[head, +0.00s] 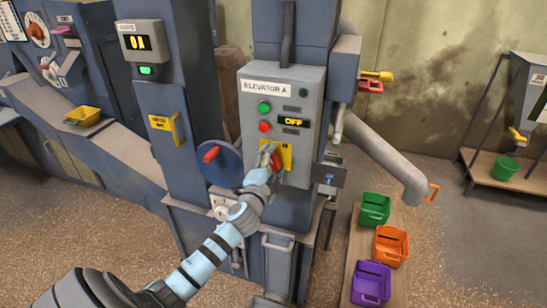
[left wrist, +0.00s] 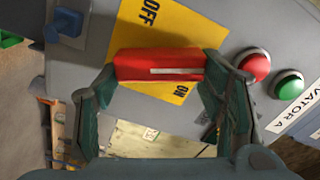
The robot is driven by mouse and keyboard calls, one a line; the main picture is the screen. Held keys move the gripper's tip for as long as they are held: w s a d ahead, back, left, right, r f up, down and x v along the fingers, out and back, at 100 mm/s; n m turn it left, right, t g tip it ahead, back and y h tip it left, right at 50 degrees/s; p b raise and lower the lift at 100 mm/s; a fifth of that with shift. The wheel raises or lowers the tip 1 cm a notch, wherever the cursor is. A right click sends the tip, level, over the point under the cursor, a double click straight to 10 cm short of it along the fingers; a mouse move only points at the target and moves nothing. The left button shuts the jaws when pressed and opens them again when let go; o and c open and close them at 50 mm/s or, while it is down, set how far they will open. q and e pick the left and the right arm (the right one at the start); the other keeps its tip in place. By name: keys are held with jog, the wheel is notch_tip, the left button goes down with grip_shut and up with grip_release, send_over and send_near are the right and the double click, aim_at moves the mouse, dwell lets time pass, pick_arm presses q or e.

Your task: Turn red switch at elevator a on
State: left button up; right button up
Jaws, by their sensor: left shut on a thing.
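The grey Elevator A panel (head: 310,85) is on the blue machine in the middle of the head view. Its small display (head: 294,122) reads OFF in yellow. The red switch (left wrist: 150,60) is a red bar with a white stripe, in front of a yellow plate (left wrist: 185,35) marked OFF and ON. My left gripper (head: 268,157) is at this plate. In the left wrist view its two fingers are at the two ends of the red bar, shut on it. In the head view the fingers hide much of the switch. My right gripper is not in view.
A green button (head: 264,107) and a red button (head: 264,127) are on the panel above the switch. A blue wheel with a red handle (head: 211,154) is to the left. Green, orange (head: 391,246) and purple bins stand on the right. A grey pipe (head: 385,160) curves down above them.

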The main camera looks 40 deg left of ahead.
pick_arm(q)
jog(key=m, duration=0.2)
jog(key=m+p, duration=0.1)
jog(key=m, duration=0.1)
jog(key=shift+f+m, duration=0.2)
jog(key=shift+m, duration=0.1)
dwell(0.5)
jog(key=o, duration=1.2)
jog(key=shift+d, duration=0.1)
jog(key=shift+c, duration=0.2)
jog(key=v, duration=1.2)
jog(key=shift+w, duration=0.15)
